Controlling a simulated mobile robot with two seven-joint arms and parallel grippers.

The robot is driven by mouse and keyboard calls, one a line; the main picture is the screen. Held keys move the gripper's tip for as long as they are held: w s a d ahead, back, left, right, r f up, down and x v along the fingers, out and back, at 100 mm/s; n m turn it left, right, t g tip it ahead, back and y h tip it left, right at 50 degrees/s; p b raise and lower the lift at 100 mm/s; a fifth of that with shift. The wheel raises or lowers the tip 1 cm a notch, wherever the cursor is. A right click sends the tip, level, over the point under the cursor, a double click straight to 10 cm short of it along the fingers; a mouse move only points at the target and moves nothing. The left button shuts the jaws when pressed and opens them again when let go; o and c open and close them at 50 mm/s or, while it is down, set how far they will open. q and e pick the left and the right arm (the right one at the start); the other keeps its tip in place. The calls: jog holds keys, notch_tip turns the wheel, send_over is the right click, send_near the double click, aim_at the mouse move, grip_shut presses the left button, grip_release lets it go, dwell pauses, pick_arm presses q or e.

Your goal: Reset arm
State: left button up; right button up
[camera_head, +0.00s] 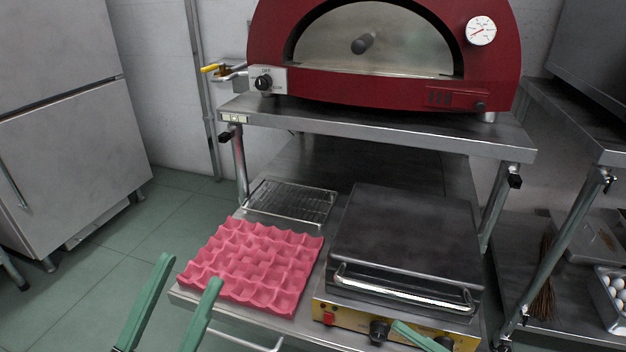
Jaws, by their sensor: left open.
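My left gripper (183,289) is at the lower left of the head view. Its two green fingers stand apart with nothing between them. It is in front of the pink egg tray (262,262), its right finger overlapping the tray's left front corner in the picture. Whether it touches the tray cannot be told. A single green finger of my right gripper (418,338) shows at the bottom edge, in front of the grill's control panel. The rest of that gripper is out of view.
The pink tray lies on a steel shelf beside a closed black contact grill (405,245) with a front bar handle. A wire rack (290,201) lies behind the tray. The red oven (385,85) stands on the table above. Floor is clear left, before a steel fridge (68,140).

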jog(key=s+a+r+n+g+y, duration=0.2)
jog(key=s+r+n, duration=0.1)
jog(key=n, duration=0.2)
jog(key=w+d+r+m+t+h+p, duration=0.1)
jog(key=w+d+r+m+t+h, duration=0.35)
jog(key=r+m+t, duration=0.6)
pick_arm(q)
jog(key=w+a+f+n+g+y+p, duration=0.2)
jog(key=w+f+n+y+p, duration=0.2)
jog(key=w+n+y+p, duration=0.55)
pick_arm(e)
jog(key=w+d+f+m+h+p, duration=0.1)
jog(key=w+f+m+h+p, duration=0.1)
jog(key=w+f+m+h, duration=0.5)
pick_arm(q)
jog(key=s+a+f+g+y+p, duration=0.2)
jog(key=s+f+g+p, duration=0.8)
jog(key=p, duration=0.7)
notch_tip(320, 180, down, 3)
jog(key=shift+s+a+n+g+y+p, duration=0.2)
jog(key=shift+s+n+g+y+p, duration=0.2)
jog(key=shift+s+y, duration=0.5)
pick_arm(e)
jog(key=s+d+f+m+g+h, duration=0.3)
jog(key=s+f+g+h, duration=0.3)
jog(key=s+f+g, duration=0.4)
notch_tip(320, 180, down, 4)
jog(key=shift+r+m+g, duration=0.25)
jog(key=shift+m+g, duration=0.1)
jog(key=shift+m, duration=0.2)
